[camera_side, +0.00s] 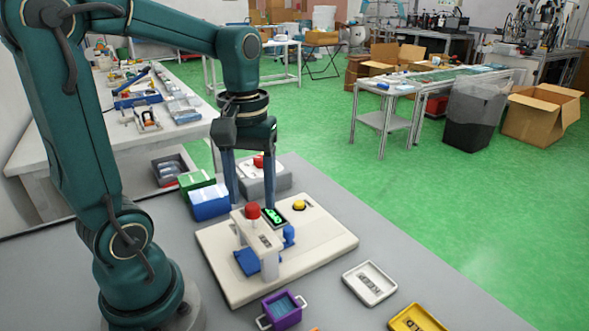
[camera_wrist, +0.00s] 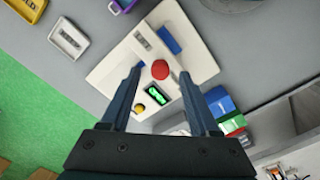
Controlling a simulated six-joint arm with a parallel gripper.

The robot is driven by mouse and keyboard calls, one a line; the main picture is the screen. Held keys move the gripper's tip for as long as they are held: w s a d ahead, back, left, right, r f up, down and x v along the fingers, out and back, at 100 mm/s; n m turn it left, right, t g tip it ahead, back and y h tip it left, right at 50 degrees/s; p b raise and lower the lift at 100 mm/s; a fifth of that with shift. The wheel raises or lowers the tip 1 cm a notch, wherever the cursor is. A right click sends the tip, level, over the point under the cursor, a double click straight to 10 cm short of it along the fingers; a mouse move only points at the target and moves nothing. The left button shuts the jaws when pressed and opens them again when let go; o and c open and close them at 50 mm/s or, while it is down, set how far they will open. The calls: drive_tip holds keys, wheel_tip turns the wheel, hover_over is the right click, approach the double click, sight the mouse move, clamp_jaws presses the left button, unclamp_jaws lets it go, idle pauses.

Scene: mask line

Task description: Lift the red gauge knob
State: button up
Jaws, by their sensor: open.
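The red gauge knob (camera_side: 252,211) sits upright on top of a cream bridge-shaped stand (camera_side: 268,240), which stands on a cream base plate (camera_side: 330,250). In the wrist view the round red knob (camera_wrist: 160,69) shows between my two fingertips, apart from both. My gripper (camera_side: 253,201) points down and is open and empty; it also shows in the wrist view (camera_wrist: 160,72). In the side view its fingertips end close to the knob's height; whether they reach down beside it I cannot tell.
The plate also holds a green-lit display (camera_side: 274,217), a yellow button (camera_side: 299,205) and blue parts (camera_side: 247,262). Green (camera_side: 196,184) and blue (camera_side: 209,202) boxes stand close left. A purple bin (camera_side: 282,311), white tray (camera_side: 369,284) and yellow tray (camera_side: 417,320) lie in front.

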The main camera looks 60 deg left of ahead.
sight(252, 206)
drive_tip(key=shift+r, duration=1.85)
drive_tip(key=shift+d+r, duration=0.15)
drive_tip(key=shift+d, duration=0.05)
drive_tip(key=s+d+f+m+t, duration=0.2)
drive_tip(key=d+m+t, duration=0.3)
drive_tip(key=m, duration=0.4)
drive_tip(key=shift+s+d+f+t, duration=0.3)
drive_tip(key=shift+s+d, duration=0.35)
drive_tip(key=shift+d, duration=0.2)
